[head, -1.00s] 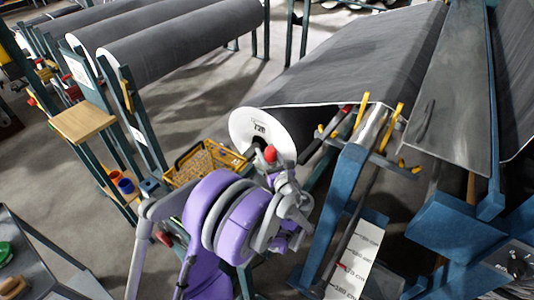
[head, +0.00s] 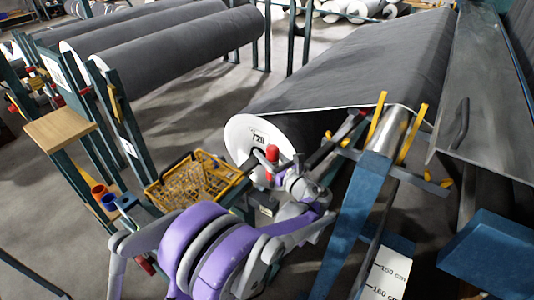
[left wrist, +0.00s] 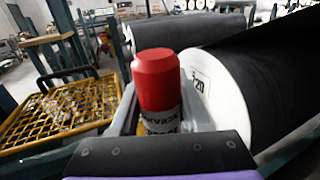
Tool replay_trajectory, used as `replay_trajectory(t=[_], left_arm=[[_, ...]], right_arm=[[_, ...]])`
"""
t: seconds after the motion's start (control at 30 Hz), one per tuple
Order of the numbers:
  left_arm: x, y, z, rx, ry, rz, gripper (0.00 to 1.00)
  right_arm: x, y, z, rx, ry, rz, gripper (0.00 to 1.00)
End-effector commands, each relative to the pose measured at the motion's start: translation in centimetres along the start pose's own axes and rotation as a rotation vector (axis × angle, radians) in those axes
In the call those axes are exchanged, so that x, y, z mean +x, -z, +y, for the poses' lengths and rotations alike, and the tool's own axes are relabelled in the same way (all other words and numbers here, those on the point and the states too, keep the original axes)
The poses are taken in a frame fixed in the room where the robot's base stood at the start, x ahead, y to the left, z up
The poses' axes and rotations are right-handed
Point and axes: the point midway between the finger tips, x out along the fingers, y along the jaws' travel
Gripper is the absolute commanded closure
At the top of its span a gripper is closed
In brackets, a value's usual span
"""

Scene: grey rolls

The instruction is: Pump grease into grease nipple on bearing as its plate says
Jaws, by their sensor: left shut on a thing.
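My left gripper (head: 274,172) is shut on a red-capped cylinder with a pale printed label, which I take to be the grease tool. Its red end (head: 272,153) points up in the head view, in front of the big roll's white end face. In the left wrist view the red cylinder (left wrist: 158,80) stands upright between the fingers, its label partly hidden by the gripper. The bearing, its grease nipple and its plate cannot be made out in these frames. My right gripper is not in view.
A large grey roll (head: 345,70) marked 720 lies just behind the gripper. A yellow wire basket (head: 195,178) is at left, below a wooden shelf (head: 60,125). A blue post (head: 352,225) and a centimetre scale (head: 388,270) stand at right. More rolls (head: 175,45) lie behind.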

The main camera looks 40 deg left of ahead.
Motion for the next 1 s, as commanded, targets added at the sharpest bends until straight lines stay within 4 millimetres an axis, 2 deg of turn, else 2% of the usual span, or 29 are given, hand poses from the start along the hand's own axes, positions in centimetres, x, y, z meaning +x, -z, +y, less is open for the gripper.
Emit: replay_trajectory(t=[0.27,0.7,1.0], left_arm=[[0.0,1.3,0.0,0.001,0.0,-0.001,1.0],[0.0,5.3,-0.1,0.001,0.0,-0.001,1.0],[0.0,6.0,0.0,0.0,0.0,-0.001,1.0]], right_arm=[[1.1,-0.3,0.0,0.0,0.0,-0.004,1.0],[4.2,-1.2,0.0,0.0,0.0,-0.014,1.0],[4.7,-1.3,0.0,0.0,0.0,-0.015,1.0]])
